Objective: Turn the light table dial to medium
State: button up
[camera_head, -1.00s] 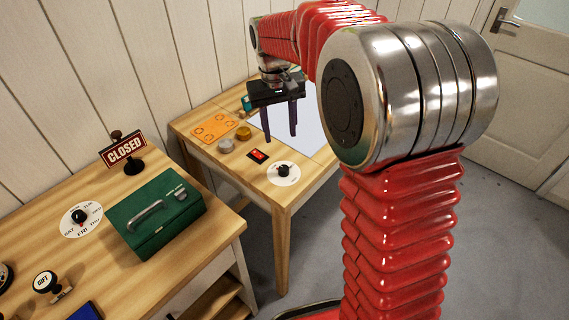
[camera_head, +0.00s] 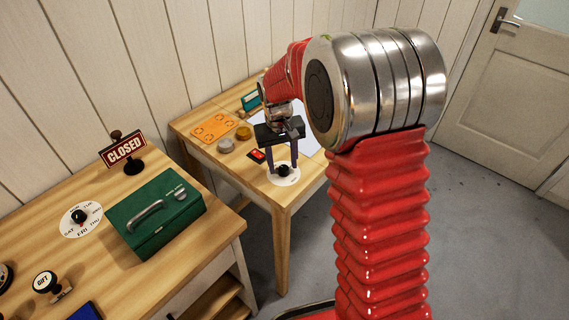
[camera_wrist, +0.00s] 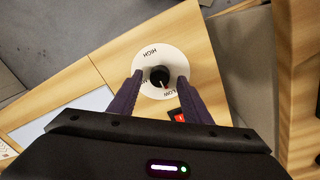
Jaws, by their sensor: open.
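The light table dial is a black knob (camera_head: 284,171) on a round white plate (camera_head: 273,180) near the front corner of the far wooden table. In the wrist view the dial (camera_wrist: 159,75) shows with "HIGH" and "LOW" printed on its plate (camera_wrist: 150,57); its light pointer mark is turned toward "LOW", and the third label is partly hidden by a finger. My gripper (camera_head: 283,165) is open and points down over the dial. In the wrist view its fingertips (camera_wrist: 159,76) stand on either side of the knob; I cannot tell whether they touch it.
A red switch (camera_head: 257,155) sits just beside the dial plate. The pale light panel (camera_head: 312,142) lies behind my gripper. Grey and yellow round tins (camera_head: 226,146) and an orange sheet (camera_head: 213,128) are to the left. A green box (camera_head: 155,222) stands on the nearer table.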

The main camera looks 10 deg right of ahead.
jog(key=shift+f, duration=0.4)
